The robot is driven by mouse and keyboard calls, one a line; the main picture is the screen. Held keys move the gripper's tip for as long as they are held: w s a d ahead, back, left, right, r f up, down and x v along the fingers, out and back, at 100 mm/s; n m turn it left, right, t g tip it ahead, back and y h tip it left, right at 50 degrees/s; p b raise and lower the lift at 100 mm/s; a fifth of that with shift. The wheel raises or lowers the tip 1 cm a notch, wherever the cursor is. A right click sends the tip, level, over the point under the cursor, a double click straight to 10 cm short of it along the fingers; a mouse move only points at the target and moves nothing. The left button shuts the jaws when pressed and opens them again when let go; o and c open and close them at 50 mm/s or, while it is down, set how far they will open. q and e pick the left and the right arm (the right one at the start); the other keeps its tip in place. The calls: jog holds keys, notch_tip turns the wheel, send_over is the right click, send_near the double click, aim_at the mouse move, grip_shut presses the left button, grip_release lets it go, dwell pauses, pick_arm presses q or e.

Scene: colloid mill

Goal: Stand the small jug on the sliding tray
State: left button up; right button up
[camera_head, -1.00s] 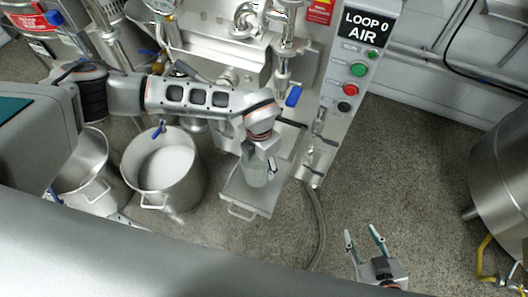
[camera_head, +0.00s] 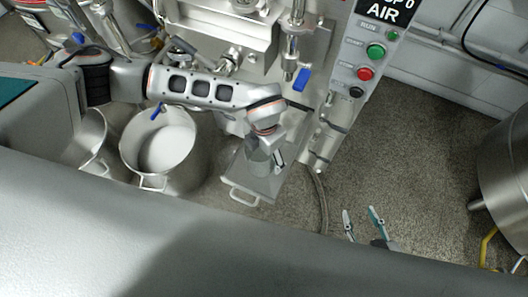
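The small jug (camera_head: 258,164), a grey, partly see-through vessel, is at the sliding tray (camera_head: 265,188), a flat metal tray with a front handle at the mill's foot. It looks upright. Whether its base touches the tray is hidden from this steep angle. My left gripper (camera_head: 268,158) is right at the jug, pointing down, with a finger showing at its right side. My arm covers the jug's upper part, and I cannot tell whether the fingers grip it. My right gripper (camera_head: 363,219) is open and empty, over the floor at lower right.
Two steel pots stand left of the tray, the nearer one (camera_head: 163,150) with a pale inside. The mill's control panel (camera_head: 365,60) rises behind right, with a blue-handled valve (camera_head: 302,78) beside it. A hose (camera_head: 321,200) runs right of the tray. A steel vessel (camera_head: 508,170) stands far right.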

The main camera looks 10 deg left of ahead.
pick_arm(q)
jog(key=shift+r, duration=0.45)
notch_tip(320, 180, up, 12)
jog(key=p, duration=0.3)
jog(key=shift+f, duration=0.25)
pick_arm(e)
jog(key=shift+s+d, duration=0.4)
jog(key=shift+s, duration=0.15)
jog(key=shift+w+r, duration=0.2)
jog(key=shift+w, duration=0.05)
jog(key=shift+d, duration=0.1)
